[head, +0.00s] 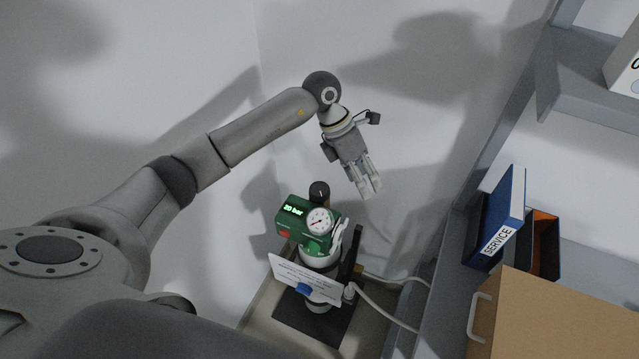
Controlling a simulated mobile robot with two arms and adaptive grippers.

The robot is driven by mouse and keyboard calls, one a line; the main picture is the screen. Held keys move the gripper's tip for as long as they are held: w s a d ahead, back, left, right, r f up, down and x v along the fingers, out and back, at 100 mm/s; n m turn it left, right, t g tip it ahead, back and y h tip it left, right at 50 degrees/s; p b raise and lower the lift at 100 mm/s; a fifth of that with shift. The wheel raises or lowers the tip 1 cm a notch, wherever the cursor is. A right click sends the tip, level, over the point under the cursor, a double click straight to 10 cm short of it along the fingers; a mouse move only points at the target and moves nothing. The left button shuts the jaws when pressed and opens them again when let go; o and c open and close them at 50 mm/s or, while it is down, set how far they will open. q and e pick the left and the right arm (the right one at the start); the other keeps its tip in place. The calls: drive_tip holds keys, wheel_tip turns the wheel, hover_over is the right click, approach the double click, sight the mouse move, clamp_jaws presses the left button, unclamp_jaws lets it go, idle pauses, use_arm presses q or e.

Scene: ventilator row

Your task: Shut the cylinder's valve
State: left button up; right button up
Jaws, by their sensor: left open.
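The cylinder (316,262) stands upright, with a pale body partly hidden by a white card. On its top sits a green valve block (291,222) with a lit display reading "20 bar" and a round dial gauge (319,221). A black knob (319,189) stands up behind the green block, and a pale lever-like part (338,237) is on its right side. My left gripper (370,190) is open and empty, above and to the right of the knob, apart from it, fingers pointing down. My right gripper is not in view.
A white printed card (311,281) with a blue clip hangs in front of the cylinder. A black upright post and a pale hose (385,310) are at its right. A shelf on the right holds a blue SERVICE binder (497,225) and a brown box (560,318). Walls close in behind.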

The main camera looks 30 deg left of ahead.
sight(319, 188)
use_arm(q)
drive_tip(key=a+r+g+y, duration=0.1)
drive_tip(key=a+y, duration=0.4)
drive_tip(key=a, duration=0.6)
drive_tip(key=shift+n, duration=0.3)
wheel_tip(319, 188, down, 9)
drive_tip(key=p, duration=0.3)
drive_tip(key=shift+s+d, duration=0.1)
drive_tip(key=shift+d, duration=0.05)
drive_tip(key=shift+f, duration=0.65)
drive_tip(key=c, duration=0.7)
drive_tip(key=shift+c, duration=0.2)
